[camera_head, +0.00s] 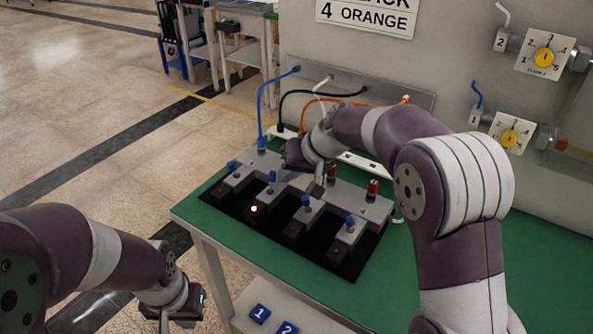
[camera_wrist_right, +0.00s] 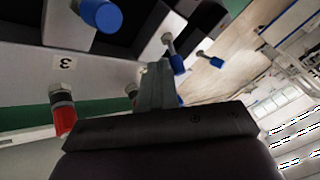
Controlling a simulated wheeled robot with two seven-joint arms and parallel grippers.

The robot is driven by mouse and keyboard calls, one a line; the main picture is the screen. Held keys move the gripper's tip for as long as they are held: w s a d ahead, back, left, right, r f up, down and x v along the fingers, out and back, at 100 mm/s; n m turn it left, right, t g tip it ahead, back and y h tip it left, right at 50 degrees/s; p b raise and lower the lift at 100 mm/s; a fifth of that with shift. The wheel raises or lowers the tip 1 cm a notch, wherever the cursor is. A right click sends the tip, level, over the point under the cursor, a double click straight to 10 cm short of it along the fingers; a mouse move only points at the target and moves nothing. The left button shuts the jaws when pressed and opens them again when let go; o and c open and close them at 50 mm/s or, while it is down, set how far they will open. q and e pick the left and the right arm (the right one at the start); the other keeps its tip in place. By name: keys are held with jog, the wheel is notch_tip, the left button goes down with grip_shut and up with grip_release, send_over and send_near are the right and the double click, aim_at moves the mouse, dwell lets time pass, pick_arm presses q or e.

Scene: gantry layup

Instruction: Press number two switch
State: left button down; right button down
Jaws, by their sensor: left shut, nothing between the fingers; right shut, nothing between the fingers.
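A black switch panel (camera_head: 325,262) with grey modules lies on the green table. It carries several blue-capped toggle switches in a row; the number two switch (camera_head: 271,178) is second from the left. An amber lamp (camera_head: 254,209) glows in front of it; the other lamps look dark. My right gripper (camera_head: 318,181) is shut and empty, low over the back of the panel, behind the switch row. In the right wrist view its fingers (camera_wrist_right: 157,88) are close to a blue-capped switch (camera_wrist_right: 174,60); contact cannot be told. My left gripper (camera_head: 178,313) is shut and empty, off the table at lower left.
Red connectors (camera_head: 373,188) stand at the panel's back, and one shows near a "3" label (camera_wrist_right: 67,62) in the wrist view. Blue, black, white and orange cables (camera_head: 262,100) arch to the wall. The green table (camera_head: 470,290) is clear at right.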

dwell(0.3)
jog(key=shift+s+a+b, duration=0.15)
jog(key=shift+s+b, duration=0.05)
jog(key=shift+b, duration=0.1)
jog(key=shift+s+a+r+n+t+h+b, duration=0.1)
jog(key=shift+s+a+n+t+h+b, duration=0.15)
jog(key=shift+t+h+b, duration=0.35)
jog(key=shift+t, duration=0.3)
jog(key=shift+s+a+r+n+t+h, duration=0.15)
jog(key=shift+s+a+n+t+h, duration=0.1)
jog(key=shift+s+n+t+h, duration=0.25)
jog(key=shift+s+a, duration=0.25)
jog(key=shift+s, duration=0.05)
jog(key=shift+w, duration=0.1)
